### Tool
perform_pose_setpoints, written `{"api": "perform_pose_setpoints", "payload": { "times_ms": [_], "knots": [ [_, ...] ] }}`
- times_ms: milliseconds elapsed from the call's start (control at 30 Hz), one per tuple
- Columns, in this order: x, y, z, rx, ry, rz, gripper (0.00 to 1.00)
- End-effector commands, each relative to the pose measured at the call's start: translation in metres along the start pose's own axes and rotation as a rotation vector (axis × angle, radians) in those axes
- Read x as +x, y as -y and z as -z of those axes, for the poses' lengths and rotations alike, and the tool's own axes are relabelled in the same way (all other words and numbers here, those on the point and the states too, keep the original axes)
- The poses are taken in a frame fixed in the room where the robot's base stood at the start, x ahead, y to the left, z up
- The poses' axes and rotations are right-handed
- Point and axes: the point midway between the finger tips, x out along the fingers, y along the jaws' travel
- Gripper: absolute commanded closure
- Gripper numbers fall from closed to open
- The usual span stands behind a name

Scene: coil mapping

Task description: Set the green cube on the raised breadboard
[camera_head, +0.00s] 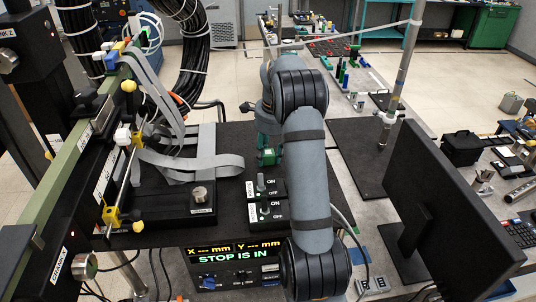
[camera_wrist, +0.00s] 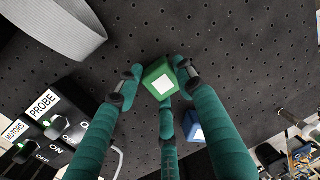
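The green cube (camera_wrist: 158,80) has a pale square on one face and sits between the fingertips of my gripper (camera_wrist: 157,88) in the wrist view. The teal fingers close around it from several sides and appear to touch it. It looks held above the black, hole-patterned breadboard (camera_wrist: 225,55). In the head view my arm hides much of my gripper (camera_head: 267,138), and the cube (camera_head: 268,158) shows small and green below it, over the dark board (camera_head: 232,230).
Switch boxes (camera_head: 266,211) stand on the board near my arm. A grey ribbon cable (camera_head: 195,165) and black apparatus are at left. A blue block (camera_wrist: 194,128) is partly behind a finger. A monitor (camera_head: 450,215) stands at right. Bare board lies beyond the cube.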

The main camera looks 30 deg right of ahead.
Motion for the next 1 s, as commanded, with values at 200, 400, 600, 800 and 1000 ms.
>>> {"api": "perform_pose_setpoints", "payload": {
  "times_ms": [200, 400, 600, 800, 1000],
  "knots": [
    [0.000, 0.000, -0.001, -0.001, 0.000, 0.000, 0.50],
    [0.000, 0.000, -0.001, -0.001, 0.000, 0.000, 0.44],
    [-0.003, 0.000, -0.001, -0.001, 0.000, 0.000, 0.44],
    [-0.025, 0.002, 0.000, -0.001, -0.001, 0.006, 0.44],
    [-0.071, 0.002, 0.000, 0.000, 0.000, 0.006, 0.44]
  ]
}}
